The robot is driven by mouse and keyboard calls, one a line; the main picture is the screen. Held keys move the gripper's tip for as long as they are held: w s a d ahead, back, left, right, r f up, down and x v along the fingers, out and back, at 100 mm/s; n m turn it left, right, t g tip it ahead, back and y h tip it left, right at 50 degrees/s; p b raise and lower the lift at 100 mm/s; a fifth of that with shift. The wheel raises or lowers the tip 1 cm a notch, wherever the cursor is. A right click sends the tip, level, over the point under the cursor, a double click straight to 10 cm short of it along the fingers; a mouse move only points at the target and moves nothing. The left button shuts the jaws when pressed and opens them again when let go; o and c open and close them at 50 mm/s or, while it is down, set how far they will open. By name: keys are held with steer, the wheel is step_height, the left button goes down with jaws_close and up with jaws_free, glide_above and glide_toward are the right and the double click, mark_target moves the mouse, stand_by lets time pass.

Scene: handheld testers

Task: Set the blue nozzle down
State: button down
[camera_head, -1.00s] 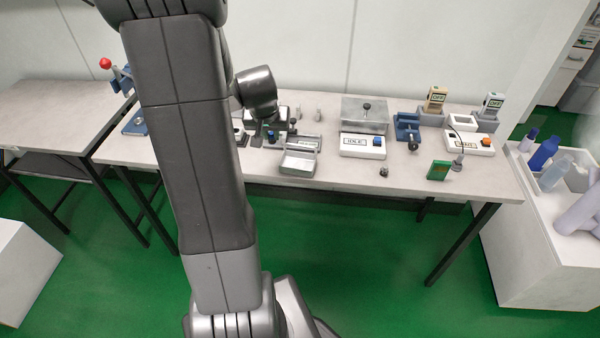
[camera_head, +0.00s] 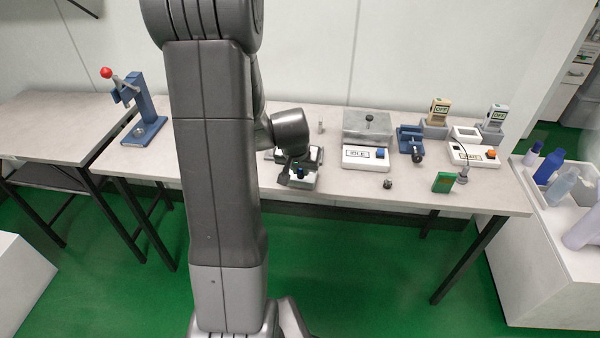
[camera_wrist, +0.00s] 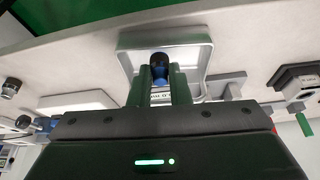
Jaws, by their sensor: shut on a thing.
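The blue nozzle (camera_wrist: 160,72), with a dark rounded end, is between the two fingers of my gripper (camera_wrist: 161,85) in the wrist view. My gripper is shut on it. Behind the nozzle in the wrist view is an open grey tray (camera_wrist: 205,48) with raised walls. In the head view my gripper (camera_head: 297,174) is over the front of the table, at a grey metal box (camera_head: 306,184) that it partly hides. Whether the nozzle touches the tray cannot be told.
Right of my gripper on the table (camera_head: 340,200) stand the IDLE tester (camera_head: 366,158), a blue vise (camera_head: 411,143), a small dark knob (camera_head: 388,184) and a green card (camera_head: 443,182). A blue press (camera_head: 148,112) with a red knob stands at the left.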

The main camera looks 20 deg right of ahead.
steer(key=shift+f, duration=0.55)
steer(key=shift+f, duration=0.2)
steer(key=c, duration=1.3)
jaws_free()
steer(key=shift+c, duration=0.2)
steer(key=shift+r, duration=0.2)
steer(key=shift+r, duration=0.3)
steer(key=p+v, duration=0.1)
steer(key=v, duration=1)
steer(key=shift+s+a+r+p, duration=0.15)
steer(key=shift+a+p, duration=0.05)
steer(key=shift+p, duration=0.1)
